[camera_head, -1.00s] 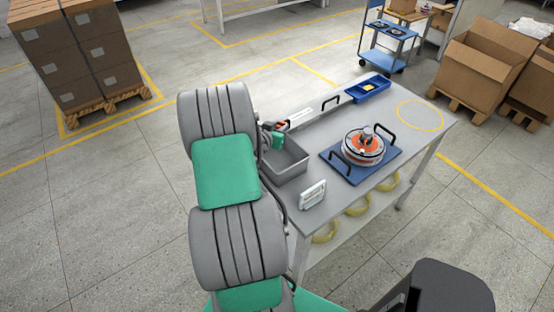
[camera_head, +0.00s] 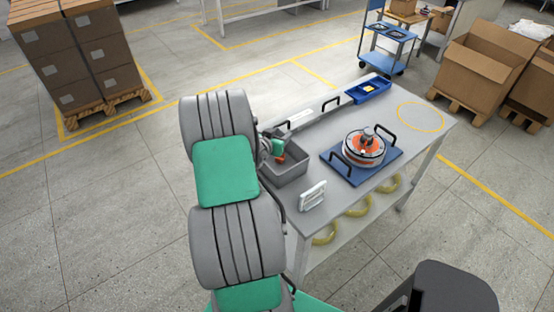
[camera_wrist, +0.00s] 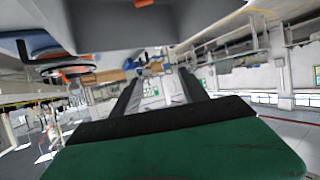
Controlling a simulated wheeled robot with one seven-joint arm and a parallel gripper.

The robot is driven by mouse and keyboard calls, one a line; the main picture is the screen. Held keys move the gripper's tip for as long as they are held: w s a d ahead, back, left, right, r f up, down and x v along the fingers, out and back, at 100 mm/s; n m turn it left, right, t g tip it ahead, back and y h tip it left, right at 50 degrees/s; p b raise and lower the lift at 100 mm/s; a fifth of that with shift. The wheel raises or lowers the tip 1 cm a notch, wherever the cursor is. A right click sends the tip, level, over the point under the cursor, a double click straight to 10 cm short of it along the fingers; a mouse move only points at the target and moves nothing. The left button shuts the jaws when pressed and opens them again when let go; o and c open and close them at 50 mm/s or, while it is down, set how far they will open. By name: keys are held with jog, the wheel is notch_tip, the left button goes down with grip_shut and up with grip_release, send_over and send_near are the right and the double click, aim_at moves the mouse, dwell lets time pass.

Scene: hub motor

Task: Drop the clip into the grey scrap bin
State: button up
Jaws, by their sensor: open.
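The grey scrap bin (camera_head: 289,174) stands at the left end of the workbench, its open top facing up. My gripper (camera_head: 276,148) is over the back left part of the bin, partly hidden by my arm. A small red-orange piece (camera_head: 281,159), perhaps the clip, shows just below it, within the bin's outline; I cannot tell whether it touches the bin. In the wrist view my gripper's two dark fingers (camera_wrist: 162,78) stand apart with nothing between them. A small orange piece (camera_wrist: 143,3) shows there at the top edge against a grey surface.
A white-handled part (camera_head: 312,195) stands in front of the bin. To the right, an orange and silver hub motor (camera_head: 364,148) sits on a blue plate (camera_head: 345,176) with black handles. A blue tray (camera_head: 367,91) is at the back. The bench's right end (camera_head: 420,117) is clear.

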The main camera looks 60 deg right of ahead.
jog(key=b+v, duration=0.2)
jog(key=v, duration=0.5)
jog(key=shift+a, duration=0.4)
jog(key=shift+r, duration=0.15)
